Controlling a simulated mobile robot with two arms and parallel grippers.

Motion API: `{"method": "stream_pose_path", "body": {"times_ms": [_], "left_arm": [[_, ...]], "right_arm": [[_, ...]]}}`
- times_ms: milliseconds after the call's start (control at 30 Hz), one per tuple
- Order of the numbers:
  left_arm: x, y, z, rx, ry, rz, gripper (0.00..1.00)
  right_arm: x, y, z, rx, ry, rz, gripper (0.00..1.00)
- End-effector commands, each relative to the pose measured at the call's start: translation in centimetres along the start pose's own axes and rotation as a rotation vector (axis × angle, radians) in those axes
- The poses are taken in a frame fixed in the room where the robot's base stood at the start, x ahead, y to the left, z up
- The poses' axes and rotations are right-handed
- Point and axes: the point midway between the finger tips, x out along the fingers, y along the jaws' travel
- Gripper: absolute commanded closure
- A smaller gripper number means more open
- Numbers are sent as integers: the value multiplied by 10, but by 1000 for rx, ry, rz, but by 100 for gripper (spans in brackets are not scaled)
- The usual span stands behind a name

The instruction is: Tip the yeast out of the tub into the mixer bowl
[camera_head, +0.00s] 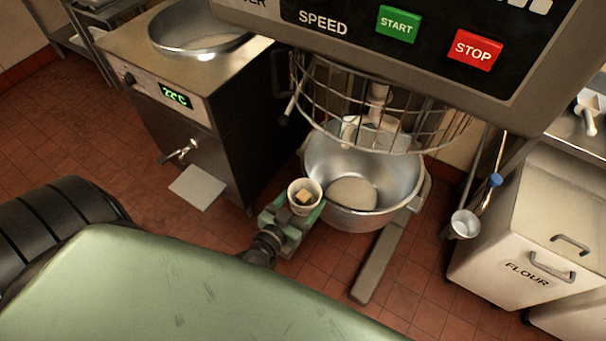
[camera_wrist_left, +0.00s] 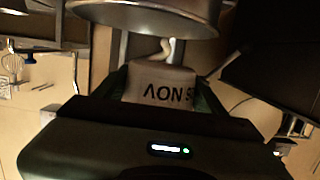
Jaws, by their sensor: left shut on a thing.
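My left gripper (camera_head: 288,221) is shut on a small pale tub (camera_head: 293,186) and holds it nearly upright, open end up. A yellowish block of yeast (camera_head: 304,197) sits inside the tub. The steel mixer bowl (camera_head: 403,178) stands just right of the tub, with a pale mass (camera_head: 352,194) at its bottom. The tub is beside the bowl's left rim; I cannot tell whether they touch. In the left wrist view, the tub (camera_wrist_left: 160,85) sits between the green fingers, with dark letters on its side. My right gripper is not in view.
A wire guard (camera_head: 330,98) hangs over the bowl under the mixer head with START and STOP buttons (camera_head: 475,49). A steel machine (camera_head: 205,85) with a round basin stands left.

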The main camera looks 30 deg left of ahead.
Motion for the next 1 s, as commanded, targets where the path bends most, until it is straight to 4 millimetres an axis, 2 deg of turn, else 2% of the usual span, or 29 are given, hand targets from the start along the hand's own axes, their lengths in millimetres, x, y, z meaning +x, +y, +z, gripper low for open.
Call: {"method": "stream_pose_path", "body": {"times_ms": [267,1000], "left_arm": [[10,-1,9,-1,3,3,70],[97,-1,2,-2,5,3,70]], "right_arm": [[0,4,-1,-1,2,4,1],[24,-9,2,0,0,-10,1]]}}
